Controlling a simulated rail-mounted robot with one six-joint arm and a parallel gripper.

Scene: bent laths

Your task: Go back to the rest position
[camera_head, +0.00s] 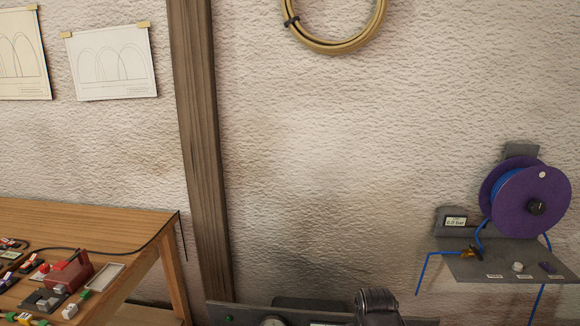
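My gripper is not visible in the head view. A dark rounded metal part (376,303) shows at the bottom edge, right of the middle. I cannot tell whether it belongs to my arm. No fingertips show, and whatever is below the frame is hidden.
A wooden table (135,222) at left holds a red block-like device (70,272), a small tray (103,275) and small parts. A wall shelf (500,266) at right carries a purple reel (525,205) with blue tubing. A grey plate (245,315) crosses the bottom. The middle wall is bare.

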